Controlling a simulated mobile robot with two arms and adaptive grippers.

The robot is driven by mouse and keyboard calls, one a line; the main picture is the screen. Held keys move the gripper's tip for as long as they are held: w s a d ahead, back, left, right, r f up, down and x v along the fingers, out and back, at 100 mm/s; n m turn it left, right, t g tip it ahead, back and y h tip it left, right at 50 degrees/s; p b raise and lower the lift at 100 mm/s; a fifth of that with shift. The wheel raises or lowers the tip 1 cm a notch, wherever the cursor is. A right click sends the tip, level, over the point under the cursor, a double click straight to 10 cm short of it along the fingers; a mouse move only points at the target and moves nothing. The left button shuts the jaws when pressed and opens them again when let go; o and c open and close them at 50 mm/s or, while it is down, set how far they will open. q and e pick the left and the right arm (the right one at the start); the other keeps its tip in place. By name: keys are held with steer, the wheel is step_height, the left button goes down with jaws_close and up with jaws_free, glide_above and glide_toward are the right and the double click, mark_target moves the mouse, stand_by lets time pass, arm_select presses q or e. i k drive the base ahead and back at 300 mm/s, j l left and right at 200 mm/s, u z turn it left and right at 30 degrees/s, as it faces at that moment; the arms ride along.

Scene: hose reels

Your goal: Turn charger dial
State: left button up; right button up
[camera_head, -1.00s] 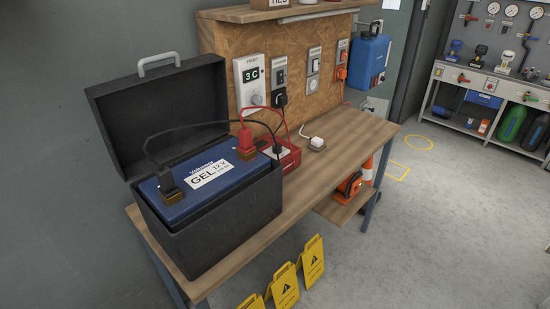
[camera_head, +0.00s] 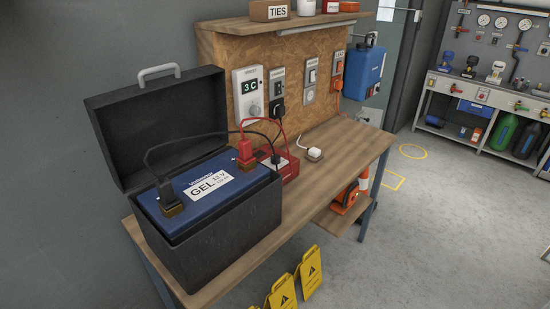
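A white wall unit (camera_head: 250,95) with a dark display reading "3 C" hangs on the left of the wooden backboard. A round grey dial (camera_head: 254,111) sits below its display. On the bench, a red box (camera_head: 289,168) with a pale top face stands behind the battery; a black cable and a red cable run to its area. The blue battery (camera_head: 222,187), labelled "GEL 12 V", sits in an open black case (camera_head: 232,232), with a black clamp (camera_head: 169,195) and a red clamp (camera_head: 245,148) on it. Neither of my grippers is in view.
The wooden bench (camera_head: 345,150) has bare room to the right. A small white plug (camera_head: 314,153) lies there. Yellow warning signs (camera_head: 309,272) stand in front; open floor lies right.

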mark_target(277, 157)
steer(key=i+l+z, duration=0.15)
steer(key=i+l, duration=0.2)
steer(key=i+l+z, duration=0.1)
steer(key=i+l, duration=0.2)
steer(key=i, duration=0.3)
steer(key=l+z, duration=0.75)
steer(key=j+u, duration=0.75)
